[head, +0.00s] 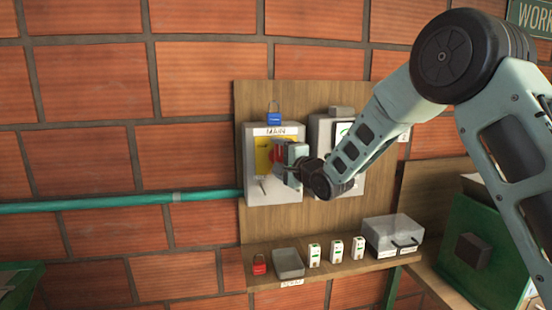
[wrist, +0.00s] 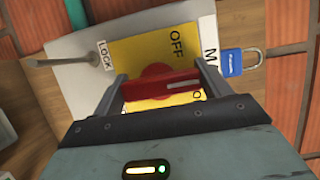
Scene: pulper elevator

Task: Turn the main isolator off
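The main isolator (head: 285,190) is a grey box labelled MAIN on a wooden board, with a yellow plate (head: 262,150) and a red rotary handle (head: 275,152). In the wrist view the red handle (wrist: 145,92) lies crosswise, its white stripe pointing right, near a partly hidden letter O on the yellow plate (wrist: 135,50). OFF is printed above the handle there. My gripper (wrist: 164,84) has one finger against each end of the handle and appears shut on it. In the head view my gripper (head: 284,165) partly hides the handle.
A blue padlock (head: 273,118) hangs at the isolator's top. A second grey box (head: 322,130) stands beside it, partly behind my arm.

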